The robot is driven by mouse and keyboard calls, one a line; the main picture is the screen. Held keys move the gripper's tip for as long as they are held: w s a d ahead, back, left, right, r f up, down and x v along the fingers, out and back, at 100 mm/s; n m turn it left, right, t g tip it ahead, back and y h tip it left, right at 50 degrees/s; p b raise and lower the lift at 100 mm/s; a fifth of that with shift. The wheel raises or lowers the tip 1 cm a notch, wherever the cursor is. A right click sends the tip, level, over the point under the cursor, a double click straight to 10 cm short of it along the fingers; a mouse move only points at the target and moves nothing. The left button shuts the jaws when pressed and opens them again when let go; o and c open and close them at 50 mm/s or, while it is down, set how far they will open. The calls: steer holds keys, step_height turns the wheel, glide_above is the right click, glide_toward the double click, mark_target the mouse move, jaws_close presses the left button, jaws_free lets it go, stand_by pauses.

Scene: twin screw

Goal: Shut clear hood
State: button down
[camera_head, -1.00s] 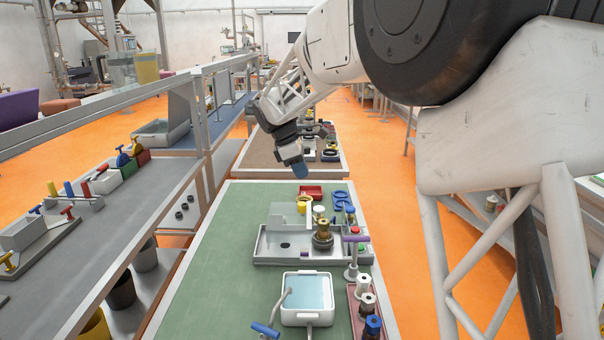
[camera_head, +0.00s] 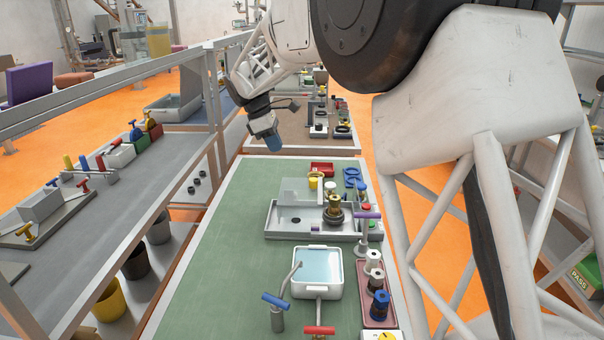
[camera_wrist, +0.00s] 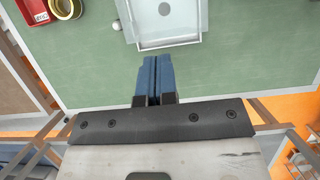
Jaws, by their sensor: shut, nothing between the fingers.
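The clear hood (camera_head: 301,189) is a see-through panel standing raised at the back of a shallow grey tray (camera_head: 282,228) on the green bench. A brass fitting on a dark round base (camera_head: 335,211) stands at the tray's right side. My gripper (camera_head: 275,144), with blue fingers, is beyond the tray and to its left in the head view, above the bench's far edge. It is empty and apart from the hood.
A red bin (camera_head: 322,168) and a yellow cup (camera_head: 314,182) stand behind the tray. A white water basin (camera_head: 317,272) and a blue-handled tap (camera_head: 276,306) are in front. Several knobs line the right. The green bench left of the tray is clear.

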steer(key=shift+f, duration=0.1)
glide_toward(303, 190)
steer(key=f, duration=0.3)
steer(key=shift+a+f, duration=0.1)
steer(key=shift+a, duration=0.2)
steer(key=shift+d, duration=2)
steer(key=shift+d, duration=0.1)
steer(key=d, duration=1)
steer(key=shift+d+f, duration=0.2)
steer(key=shift+d, duration=0.2)
steer(key=shift+a, duration=0.1)
